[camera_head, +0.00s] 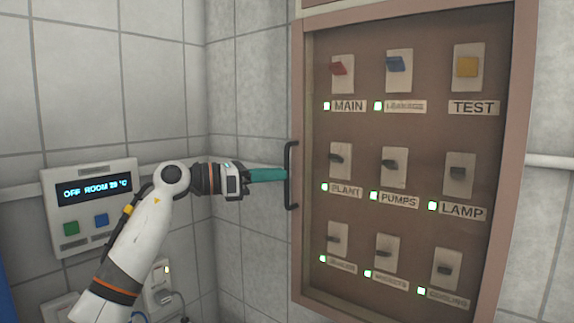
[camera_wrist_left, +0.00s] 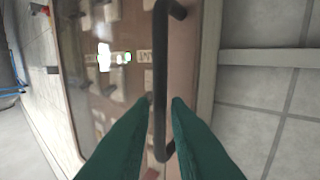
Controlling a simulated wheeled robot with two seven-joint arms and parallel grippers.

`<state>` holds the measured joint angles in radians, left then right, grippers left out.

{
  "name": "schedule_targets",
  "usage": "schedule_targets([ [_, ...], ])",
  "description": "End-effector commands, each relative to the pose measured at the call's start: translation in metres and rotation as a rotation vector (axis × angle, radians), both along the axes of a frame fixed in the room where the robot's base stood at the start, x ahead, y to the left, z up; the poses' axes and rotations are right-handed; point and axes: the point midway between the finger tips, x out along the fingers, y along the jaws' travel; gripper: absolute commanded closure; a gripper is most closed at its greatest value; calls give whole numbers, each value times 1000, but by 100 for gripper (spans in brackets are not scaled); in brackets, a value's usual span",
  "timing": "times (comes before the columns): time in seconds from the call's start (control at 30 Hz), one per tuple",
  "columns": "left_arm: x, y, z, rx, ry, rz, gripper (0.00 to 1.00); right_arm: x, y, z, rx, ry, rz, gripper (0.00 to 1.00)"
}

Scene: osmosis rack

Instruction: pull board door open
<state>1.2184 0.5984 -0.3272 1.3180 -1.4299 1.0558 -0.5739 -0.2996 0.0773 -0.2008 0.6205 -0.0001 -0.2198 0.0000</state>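The board door (camera_head: 508,120) is a brown-framed glass door over a panel of switches, and it looks closed. Its black bar handle (camera_head: 290,175) stands upright on the left edge of the frame. My left gripper (camera_head: 285,174) reaches the handle from the left with its green fingers at mid-height. In the left wrist view the handle (camera_wrist_left: 160,60) runs between the two fingertips (camera_wrist_left: 162,99), with a narrow gap showing on each side. The gripper is open around the bar. My right gripper is not in view.
Behind the glass are several labelled switches, such as MAIN (camera_head: 342,68) and TEST (camera_head: 467,66), with green lights. A white thermostat box (camera_head: 90,207) hangs on the tiled wall at left. A pale rail (camera_head: 548,162) runs along the wall beside the board.

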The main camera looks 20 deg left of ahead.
Motion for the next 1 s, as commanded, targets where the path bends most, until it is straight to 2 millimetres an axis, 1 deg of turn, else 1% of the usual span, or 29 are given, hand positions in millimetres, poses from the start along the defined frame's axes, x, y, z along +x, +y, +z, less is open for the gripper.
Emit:
schedule_targets([
  [0.03, 5, -8, 3, 0, 1, -3, 85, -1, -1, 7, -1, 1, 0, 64],
  [0.1, 11, -15, 3, -3, 2, -1, 85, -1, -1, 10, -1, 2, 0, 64],
  [0.3, 20, -27, 1, -1, 1, 0, 85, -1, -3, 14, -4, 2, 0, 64],
  [0.6, 21, -29, -1, -1, 1, 1, 85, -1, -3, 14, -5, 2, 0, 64],
  [0.7, 21, -29, 0, -1, 0, 1, 100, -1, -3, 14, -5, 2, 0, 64],
  [1.0, 21, -29, 0, -1, 0, 1, 100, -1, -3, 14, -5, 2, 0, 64],
])
